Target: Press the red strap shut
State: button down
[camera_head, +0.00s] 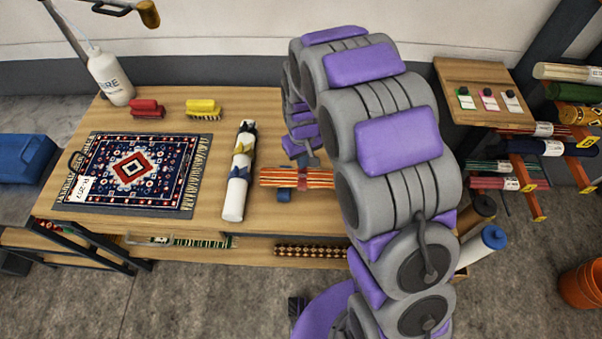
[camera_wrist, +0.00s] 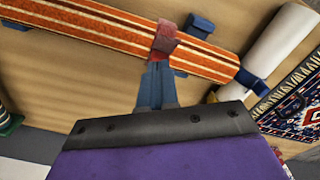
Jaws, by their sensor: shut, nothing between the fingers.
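The orange-and-cream striped rolled rug (camera_head: 273,178) lies on the wooden table, partly hidden by my arm. In the wrist view the roll (camera_wrist: 95,33) runs across the top, resting among blue blocks (camera_wrist: 198,26). The red strap (camera_wrist: 165,41) crosses the roll near the middle of that view. My gripper (camera_wrist: 159,68) is shut and empty, its blue-grey fingertips right at the strap's near end. They look in contact or nearly so; I cannot tell which. Whether the strap's end lies flat is also unclear.
A white roll (camera_head: 236,188) with coloured patches lies left of the striped roll. A patterned rug (camera_head: 133,170) lies flat farther left, with red (camera_head: 147,108) and yellow (camera_head: 203,108) brushes and a white bottle (camera_head: 110,77) behind. A rack of rolls stands at right.

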notch_tip(320, 180, up, 8)
jog(key=p, duration=0.2)
jog(key=shift+f, duration=0.2)
dwell(0.4)
jog(key=s+d+r+m+b, duration=0.1)
jog(key=s+d+r, duration=0.35)
jog(key=s, duration=0.25)
jog(key=s+d+r+m+b, duration=0.1)
jog(key=s+d+r+m, duration=0.1)
jog(key=s+d+r, duration=0.4)
jog(key=s+d+m+g+b, duration=0.1)
jog(key=s+d+m, duration=0.1)
jog(key=s, duration=1.7)
jog(key=shift+s+d+m+g, duration=0.15)
jog(key=shift+d+m+g, duration=0.2)
jog(key=shift+d, duration=0.45)
